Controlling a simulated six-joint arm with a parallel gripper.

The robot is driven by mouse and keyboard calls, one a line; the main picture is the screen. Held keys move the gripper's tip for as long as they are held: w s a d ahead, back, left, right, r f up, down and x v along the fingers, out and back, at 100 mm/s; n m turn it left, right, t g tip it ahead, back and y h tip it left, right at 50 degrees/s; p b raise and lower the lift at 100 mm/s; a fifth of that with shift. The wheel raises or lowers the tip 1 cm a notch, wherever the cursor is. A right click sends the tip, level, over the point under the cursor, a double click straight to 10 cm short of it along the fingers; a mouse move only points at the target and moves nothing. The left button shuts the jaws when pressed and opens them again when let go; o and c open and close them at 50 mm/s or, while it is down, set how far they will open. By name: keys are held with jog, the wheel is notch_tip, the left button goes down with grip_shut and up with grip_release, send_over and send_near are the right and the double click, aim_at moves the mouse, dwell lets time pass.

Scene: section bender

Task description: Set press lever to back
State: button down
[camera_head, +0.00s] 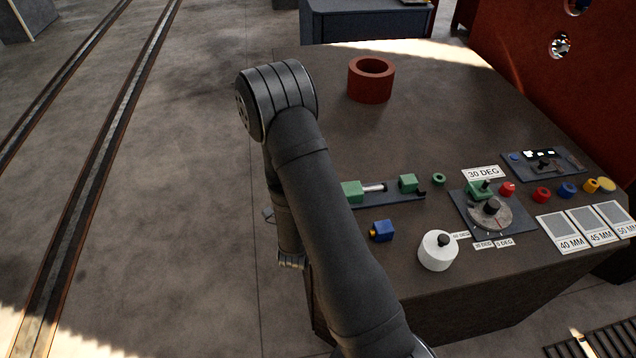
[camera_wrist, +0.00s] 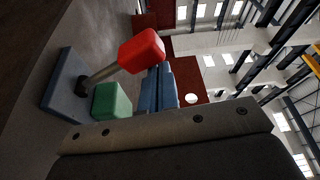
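In the wrist view a lever with a red block-shaped handle (camera_wrist: 142,50) on a metal rod leans up from a blue-grey base plate (camera_wrist: 63,88). It looks like the press lever. A green block (camera_wrist: 112,101) stands beside the rod. In the head view my arm hides this lever. My gripper (camera_wrist: 165,128) shows in the wrist view only as a grey bolted bar across the bottom, with the lever beyond it and a gap between. Its fingertips are not clear, and in the head view my arm hides them.
The table holds a red ring (camera_head: 371,88) at the back, a slide fixture with a green block (camera_head: 352,191), a blue block (camera_head: 382,231), a white round knob (camera_head: 437,252) and a dial plate (camera_head: 490,213). The table's back middle is clear. A red machine stands at right.

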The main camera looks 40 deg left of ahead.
jog(key=shift+s+a+f, duration=0.2)
jog(key=shift+s+a, duration=0.2)
jog(key=shift+s+a+f, duration=0.1)
jog(key=shift+s+a, duration=0.05)
dwell(0.4)
jog(key=s+d, duration=0.5)
jog(key=d, duration=0.2)
jog(key=shift+s+d+r, duration=0.25)
jog(key=shift+s+d, duration=0.15)
jog(key=shift+w+a, duration=0.1)
jog(key=shift+w, duration=0.05)
dwell(0.5)
